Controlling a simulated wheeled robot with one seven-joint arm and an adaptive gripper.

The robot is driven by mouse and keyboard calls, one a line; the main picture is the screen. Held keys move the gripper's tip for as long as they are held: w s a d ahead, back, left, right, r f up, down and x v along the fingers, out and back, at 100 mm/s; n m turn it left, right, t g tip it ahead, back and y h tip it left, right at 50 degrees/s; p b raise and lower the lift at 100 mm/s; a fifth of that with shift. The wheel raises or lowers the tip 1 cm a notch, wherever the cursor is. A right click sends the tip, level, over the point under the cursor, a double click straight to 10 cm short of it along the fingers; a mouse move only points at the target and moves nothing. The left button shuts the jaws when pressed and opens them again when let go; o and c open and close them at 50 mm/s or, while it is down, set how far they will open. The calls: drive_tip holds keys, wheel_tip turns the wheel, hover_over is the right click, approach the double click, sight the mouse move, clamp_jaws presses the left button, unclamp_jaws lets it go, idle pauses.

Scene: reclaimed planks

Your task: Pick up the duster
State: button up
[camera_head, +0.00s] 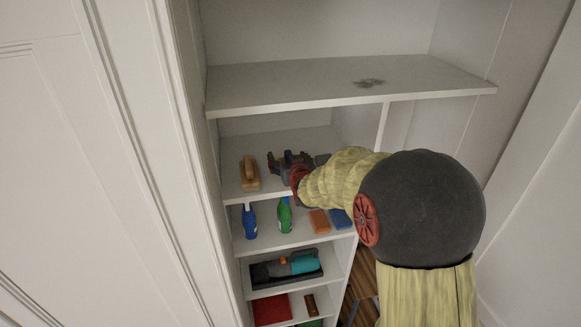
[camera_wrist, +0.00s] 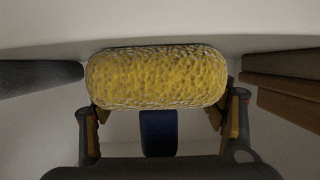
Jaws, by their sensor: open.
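The duster (camera_wrist: 155,78) appears to be the yellow, bumpy, round-ended piece in the wrist view, lying across the picture just beyond my fingers. A dark blue part (camera_wrist: 158,132) below it, between my fingers, looks like its handle. My gripper (camera_wrist: 162,118) is open, one finger on each side of the blue part. I cannot tell whether the fingers touch the yellow head. In the head view my gripper (camera_head: 290,163) reaches over the second shelf, and the duster is hidden behind it.
A wooden brush-like block (camera_head: 250,174) lies left of my gripper on the same shelf (camera_head: 235,194). An empty shelf (camera_head: 300,85) is above. Below stand a blue bottle (camera_head: 250,222) and a green bottle (camera_head: 285,216), with orange (camera_head: 319,221) and blue (camera_head: 340,218) blocks beside them.

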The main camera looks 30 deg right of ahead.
sight(288, 150)
drive_tip(key=c, duration=0.3)
drive_tip(key=c, duration=1)
drive_tip(key=shift+r, duration=0.1)
drive_tip(key=shift+r, duration=0.5)
wheel_tip(288, 150, up, 2)
drive_tip(key=shift+r+b, duration=0.15)
drive_tip(key=shift+b, duration=0.25)
drive_tip(key=s+a+r, duration=0.1)
drive_tip(key=s+a+r+b, duration=0.1)
drive_tip(key=r, duration=0.1)
drive_tip(key=s+a+r, duration=0.1)
drive_tip(key=r, duration=0.1)
drive_tip(key=shift+s+a+r+b, duration=0.15)
drive_tip(key=shift+a+r+b, duration=0.1)
drive_tip(key=shift+b, duration=0.15)
drive_tip(key=s+a+r+p, duration=0.1)
drive_tip(key=s+a, duration=0.1)
drive_tip(key=s+a+r+p, duration=0.1)
drive_tip(key=s+a, duration=0.1)
drive_tip(key=s+a+r+p, duration=0.1)
drive_tip(key=s+a+r, duration=0.1)
drive_tip(key=shift+s+a, duration=0.2)
drive_tip(key=shift+s, duration=0.05)
